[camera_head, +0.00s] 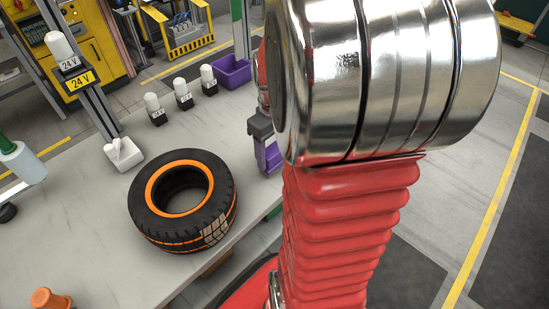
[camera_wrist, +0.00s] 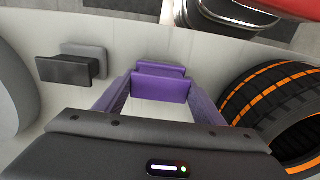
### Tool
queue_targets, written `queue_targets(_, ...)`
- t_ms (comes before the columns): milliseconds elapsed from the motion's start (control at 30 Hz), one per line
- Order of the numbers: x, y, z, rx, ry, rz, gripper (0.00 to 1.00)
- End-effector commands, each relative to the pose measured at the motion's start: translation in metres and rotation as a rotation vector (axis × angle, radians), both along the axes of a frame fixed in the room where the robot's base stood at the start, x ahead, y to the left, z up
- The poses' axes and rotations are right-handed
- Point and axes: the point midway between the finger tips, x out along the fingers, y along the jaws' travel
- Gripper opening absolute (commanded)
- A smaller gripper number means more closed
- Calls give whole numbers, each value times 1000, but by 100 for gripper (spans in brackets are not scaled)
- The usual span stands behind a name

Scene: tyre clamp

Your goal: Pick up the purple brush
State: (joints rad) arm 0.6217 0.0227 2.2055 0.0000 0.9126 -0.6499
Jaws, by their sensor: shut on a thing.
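The purple brush (camera_wrist: 161,85), a small block with two stacked plates, shows in the wrist view between the tips of my gripper (camera_wrist: 160,92). My gripper's purple fingers reach it from both sides and are shut on it. Its underside is hidden, so I cannot tell whether it touches the grey table. In the head view my gripper (camera_head: 267,155) is at the table's right edge, right of the tyre, partly behind my arm. I cannot separate the brush from the purple fingers there.
A black tyre with orange bands (camera_head: 183,200) lies on the grey table (camera_head: 85,235); it also shows at right in the wrist view (camera_wrist: 265,95). A black and grey block (camera_wrist: 70,68) is left of the brush. White bulbs and a purple bin (camera_head: 232,72) are farther back.

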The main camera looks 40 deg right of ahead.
Motion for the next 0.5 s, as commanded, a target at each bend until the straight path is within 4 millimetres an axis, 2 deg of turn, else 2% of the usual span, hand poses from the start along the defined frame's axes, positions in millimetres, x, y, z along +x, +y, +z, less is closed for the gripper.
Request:
queue_targets(167, 0, 0, 0, 0, 0, 0, 37)
queue_targets(500, 0, 0, 5, -1, -1, 0, 37)
